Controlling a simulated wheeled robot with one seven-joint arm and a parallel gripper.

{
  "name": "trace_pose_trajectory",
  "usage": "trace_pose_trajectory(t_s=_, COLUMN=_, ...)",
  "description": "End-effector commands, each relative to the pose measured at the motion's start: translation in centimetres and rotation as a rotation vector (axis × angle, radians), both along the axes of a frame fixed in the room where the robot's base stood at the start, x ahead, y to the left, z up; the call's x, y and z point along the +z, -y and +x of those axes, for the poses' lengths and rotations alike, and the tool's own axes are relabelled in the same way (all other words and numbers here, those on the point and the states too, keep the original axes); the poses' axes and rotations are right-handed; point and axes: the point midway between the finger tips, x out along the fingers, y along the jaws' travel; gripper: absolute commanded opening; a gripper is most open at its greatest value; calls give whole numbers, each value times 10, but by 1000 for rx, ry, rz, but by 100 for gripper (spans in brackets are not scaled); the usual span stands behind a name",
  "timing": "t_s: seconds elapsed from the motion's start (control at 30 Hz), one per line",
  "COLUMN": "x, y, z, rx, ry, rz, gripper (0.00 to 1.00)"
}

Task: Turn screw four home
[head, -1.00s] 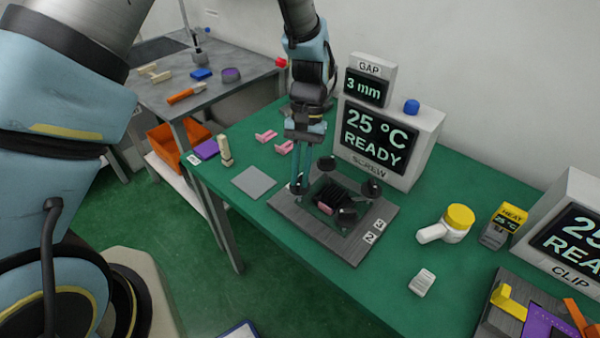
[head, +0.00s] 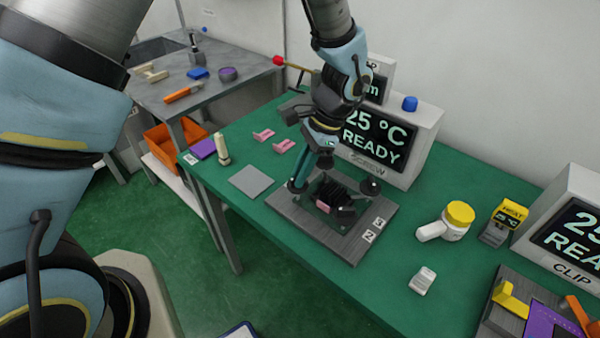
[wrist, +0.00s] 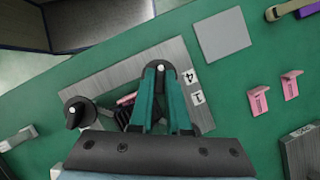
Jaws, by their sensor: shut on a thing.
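The grey grained plate (head: 350,247) lies on the green bench and carries a dark ribbed block with a pink part (head: 323,203) in its middle. Black screw knobs stand around it; one is at the right (head: 370,187), and another shows in the wrist view (wrist: 78,112). My gripper (head: 297,185) is tilted, with its teal fingers down at the plate's left corner. In the wrist view my gripper (wrist: 160,72) is closed around the screw beside the labels "4" (wrist: 189,76) and "1" (wrist: 197,98). The fingers hide most of that screw.
The SCREW display (head: 375,135) reads 25 °C READY, partly behind my arm. A yellow-capped jar (head: 457,222) stands right.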

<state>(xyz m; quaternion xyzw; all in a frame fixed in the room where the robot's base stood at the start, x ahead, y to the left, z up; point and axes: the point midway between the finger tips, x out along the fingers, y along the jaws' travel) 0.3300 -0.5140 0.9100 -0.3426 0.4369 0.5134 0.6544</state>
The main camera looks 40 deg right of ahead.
Motion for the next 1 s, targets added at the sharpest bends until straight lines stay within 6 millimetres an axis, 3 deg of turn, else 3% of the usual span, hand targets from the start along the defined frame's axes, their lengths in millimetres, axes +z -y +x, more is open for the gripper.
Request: trace_pose_trajectory(t_s=1.0, x=-1, y=-3, z=-4, rx=-966, ry=2, rz=-3, gripper=0)
